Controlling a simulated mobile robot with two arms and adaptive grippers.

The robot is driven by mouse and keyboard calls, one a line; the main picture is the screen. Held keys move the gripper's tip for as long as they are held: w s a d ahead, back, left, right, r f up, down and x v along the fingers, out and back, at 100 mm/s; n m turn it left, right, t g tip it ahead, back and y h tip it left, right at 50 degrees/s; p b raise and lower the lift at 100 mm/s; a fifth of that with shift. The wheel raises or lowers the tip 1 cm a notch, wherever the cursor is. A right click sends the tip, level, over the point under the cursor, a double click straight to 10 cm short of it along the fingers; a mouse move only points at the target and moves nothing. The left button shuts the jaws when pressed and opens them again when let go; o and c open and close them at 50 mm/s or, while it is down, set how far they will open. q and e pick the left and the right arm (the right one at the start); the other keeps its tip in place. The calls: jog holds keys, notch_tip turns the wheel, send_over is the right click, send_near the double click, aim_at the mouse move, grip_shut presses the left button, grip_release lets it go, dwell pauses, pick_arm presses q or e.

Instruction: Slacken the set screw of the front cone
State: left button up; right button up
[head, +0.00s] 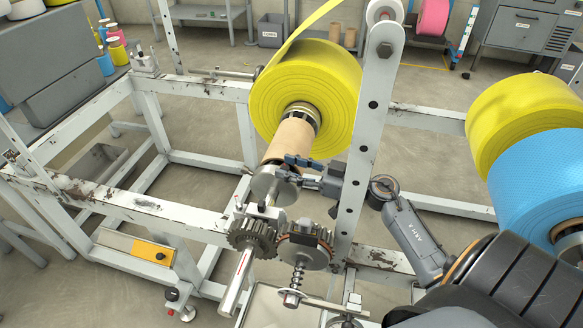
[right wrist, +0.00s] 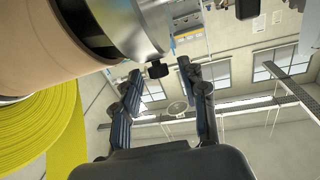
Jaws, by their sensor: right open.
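The front cone (head: 268,186) is a grey metal piece on the near end of the brown cardboard core (head: 288,140), which carries a yellow roll (head: 330,95). In the right wrist view the cone (right wrist: 135,28) shows large at the top, beside the core (right wrist: 50,45). Its set screw, a small dark knob (right wrist: 157,70), sticks out from the cone's edge. My right gripper (head: 287,168) is at the cone's right side. In the right wrist view my right gripper (right wrist: 160,72) is open, with its fingertips on either side of the knob. Contact cannot be told. My left gripper is not in view.
A white upright post (head: 368,130) stands close to the right of the roll, near my right arm. Gears (head: 253,237) and a spring-loaded rod (head: 297,273) sit below the cone. Yellow and blue rolls (head: 530,190) are at the right. The frame's left part is open.

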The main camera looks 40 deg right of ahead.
grip_shut()
jog(key=shift+y, duration=0.3)
